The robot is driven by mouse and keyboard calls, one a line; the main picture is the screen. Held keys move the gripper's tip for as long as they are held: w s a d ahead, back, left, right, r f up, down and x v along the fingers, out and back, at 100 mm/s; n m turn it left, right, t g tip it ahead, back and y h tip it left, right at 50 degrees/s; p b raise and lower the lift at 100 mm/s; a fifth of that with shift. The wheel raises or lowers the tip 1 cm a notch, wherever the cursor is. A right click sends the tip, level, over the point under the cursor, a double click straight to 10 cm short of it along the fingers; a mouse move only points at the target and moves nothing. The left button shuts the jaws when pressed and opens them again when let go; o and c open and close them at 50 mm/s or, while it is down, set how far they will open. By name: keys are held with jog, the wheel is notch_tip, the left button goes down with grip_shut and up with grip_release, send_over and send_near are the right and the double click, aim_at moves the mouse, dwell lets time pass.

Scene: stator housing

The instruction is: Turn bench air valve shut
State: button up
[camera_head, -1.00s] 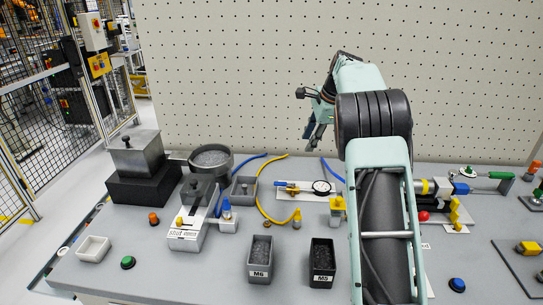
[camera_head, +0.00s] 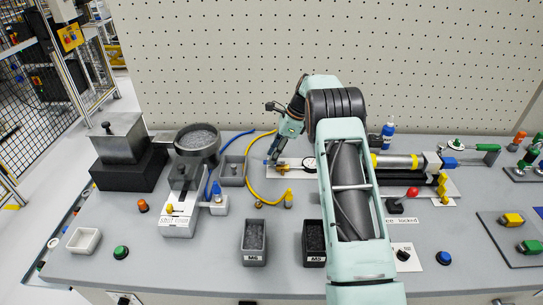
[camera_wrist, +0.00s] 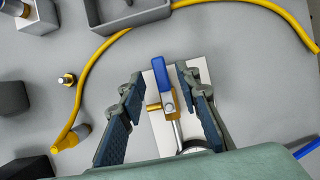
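The bench air valve has a blue lever (camera_wrist: 159,75) on a brass body (camera_wrist: 172,106), on a pale plate (camera_wrist: 155,128) in the wrist view. The lever runs roughly in line with the metal pipe toward the gauge. My gripper (camera_wrist: 162,83) is open, with one finger on each side of the lever. I see gaps between the fingers and the lever; the height of the fingertips above the plate is hard to tell. In the head view my gripper (camera_head: 272,158) is down at the valve and covers part of it. The gauge (camera_head: 309,163) is just to its right.
A yellow hose (camera_wrist: 93,62) curves around the valve's left and far sides. A grey bin (camera_head: 233,171), a round bowl (camera_head: 197,140) and a fixture block (camera_head: 181,215) stand to the left.

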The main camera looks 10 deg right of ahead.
jog(key=shift+a+f, duration=0.3)
jog(key=shift+f, duration=0.3)
grip_shut()
